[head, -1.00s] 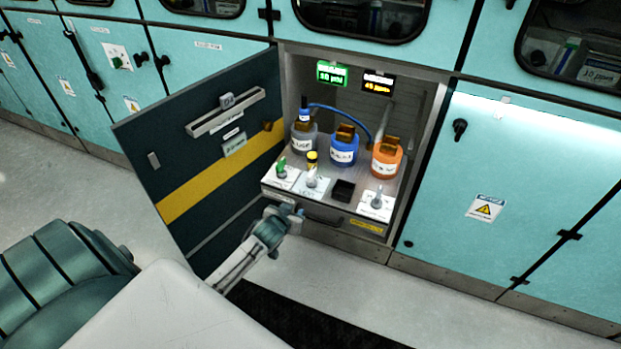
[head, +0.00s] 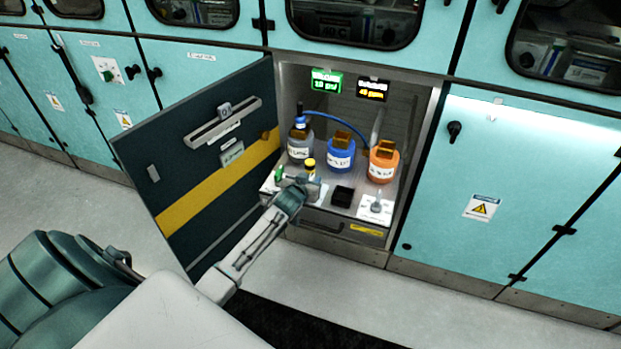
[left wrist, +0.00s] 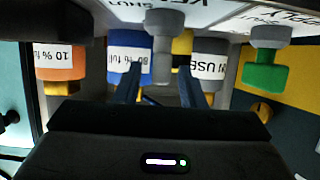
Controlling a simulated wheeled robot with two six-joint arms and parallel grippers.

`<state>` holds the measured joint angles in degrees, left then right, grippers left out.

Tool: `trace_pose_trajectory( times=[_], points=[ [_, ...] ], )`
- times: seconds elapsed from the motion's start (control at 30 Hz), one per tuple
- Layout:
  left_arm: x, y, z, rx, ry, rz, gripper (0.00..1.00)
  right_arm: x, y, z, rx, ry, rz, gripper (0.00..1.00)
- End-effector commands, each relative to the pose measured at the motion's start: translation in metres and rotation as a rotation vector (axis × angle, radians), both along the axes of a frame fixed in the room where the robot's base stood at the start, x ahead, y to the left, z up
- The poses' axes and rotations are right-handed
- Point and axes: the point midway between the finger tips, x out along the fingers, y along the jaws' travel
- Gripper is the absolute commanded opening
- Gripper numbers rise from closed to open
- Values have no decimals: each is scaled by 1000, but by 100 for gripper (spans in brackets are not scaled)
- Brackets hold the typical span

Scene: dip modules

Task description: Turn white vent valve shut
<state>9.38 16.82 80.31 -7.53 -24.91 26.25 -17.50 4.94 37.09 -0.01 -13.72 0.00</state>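The white vent valve (head: 315,183) stands on the cabinet's pull-out deck, in front of a yellow-capped part, and is partly hidden by my left gripper in the head view. In the left wrist view, which looks upside down, its pale grey handle (left wrist: 162,60) hangs between my two fingers. My left gripper (head: 301,187) reaches the deck's front edge with its fingers (left wrist: 158,82) apart, one on each side of the handle. I cannot tell whether they touch it. The handle's exact angle is unclear. My right gripper is not in view.
A green valve (head: 279,174) stands close to the left, and another grey valve (head: 376,205) to the right past a black square holder (head: 342,196). Grey, blue (head: 341,153) and orange (head: 383,161) bottles stand behind. The open dark door (head: 215,165) bounds the left side.

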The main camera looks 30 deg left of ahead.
Motion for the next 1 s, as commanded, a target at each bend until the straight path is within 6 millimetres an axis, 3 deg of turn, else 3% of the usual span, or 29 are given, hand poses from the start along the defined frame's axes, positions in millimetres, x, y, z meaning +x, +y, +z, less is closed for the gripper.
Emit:
trace_pose_trajectory(
  times=[0.43, 0.63, 1.0],
  points=[
    [9, 2, -4, 0, 0, 0, 36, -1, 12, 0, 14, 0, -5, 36],
    [9, 2, -4, 0, 0, 0, 0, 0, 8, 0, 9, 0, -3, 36],
    [9, 2, -5, -1, 0, -23, 0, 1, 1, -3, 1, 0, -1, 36]
  ],
)
